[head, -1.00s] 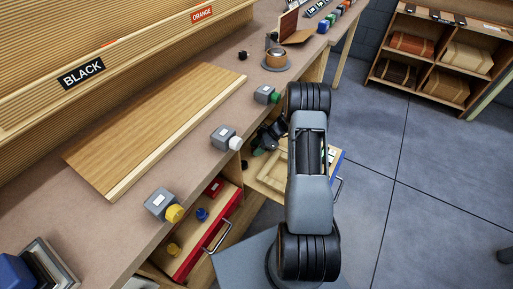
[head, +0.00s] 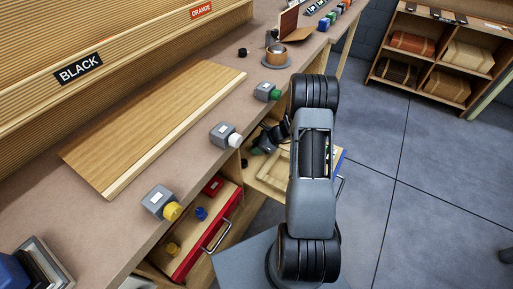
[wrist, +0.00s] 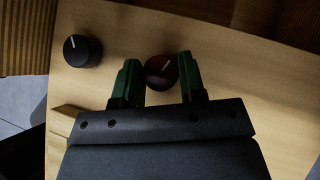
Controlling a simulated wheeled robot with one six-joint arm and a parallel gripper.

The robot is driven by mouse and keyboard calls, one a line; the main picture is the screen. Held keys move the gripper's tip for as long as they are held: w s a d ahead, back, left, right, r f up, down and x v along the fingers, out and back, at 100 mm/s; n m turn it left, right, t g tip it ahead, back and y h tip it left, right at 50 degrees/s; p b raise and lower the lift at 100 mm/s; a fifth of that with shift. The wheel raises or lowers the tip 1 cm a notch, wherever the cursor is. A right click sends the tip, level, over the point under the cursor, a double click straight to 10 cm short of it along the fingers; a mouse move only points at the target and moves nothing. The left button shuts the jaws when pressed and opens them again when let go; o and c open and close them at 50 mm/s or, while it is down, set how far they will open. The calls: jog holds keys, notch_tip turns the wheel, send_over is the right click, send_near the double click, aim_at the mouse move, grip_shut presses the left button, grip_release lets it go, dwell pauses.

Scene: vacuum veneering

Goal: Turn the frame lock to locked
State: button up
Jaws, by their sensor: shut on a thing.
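In the wrist view, my gripper (wrist: 161,75) has its two green-sided fingers shut on a dark red round knob (wrist: 160,71). The knob has a pale pointer line, tilted a little to the right of upright. It sits on a light wooden panel (wrist: 215,35). A black knob (wrist: 82,50) with a pale pointer line stands apart to the left on the same wood. No label shows which knob is the frame lock. In the head view, my gripper (head: 262,143) is small and dark beside the bench front, partly hidden by my arm.
Grey boxes with yellow (head: 172,211), white (head: 235,140) and green (head: 275,95) knobs line the bench edge. A red-fronted drawer (head: 210,230) stands open below. A wooden board (head: 150,125) lies on the bench (head: 185,180). The floor at right is clear.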

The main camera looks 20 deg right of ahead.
jog(key=m+t+h+b, duration=0.1)
jog(key=b, duration=0.1)
jog(key=m+t+h+b, duration=0.1)
jog(key=m+b, duration=0.1)
jog(key=m+t+h+b, duration=0.1)
jog(key=m+b, duration=0.1)
jog(key=shift+s+a+f, duration=0.1)
jog(key=shift+a+f, duration=0.05)
jog(key=shift+f, duration=0.2)
jog(key=m+h+b, duration=0.2)
jog(key=m+b, duration=0.1)
jog(key=b, duration=0.1)
jog(key=shift+a+r+t, duration=0.1)
jog(key=shift+t, duration=0.2)
jog(key=shift+r+m+h+b, duration=0.2)
jog(key=shift+m+h+b, duration=0.3)
jog(key=shift+m+b, duration=0.25)
jog(key=o, duration=0.9)
jog(key=p+v, duration=0.5)
jog(key=v, duration=0.8)
jog(key=shift+a+p, duration=0.1)
jog(key=shift+p, duration=0.2)
jog(key=shift+s+r, duration=0.25)
jog(key=shift+s, duration=0.25)
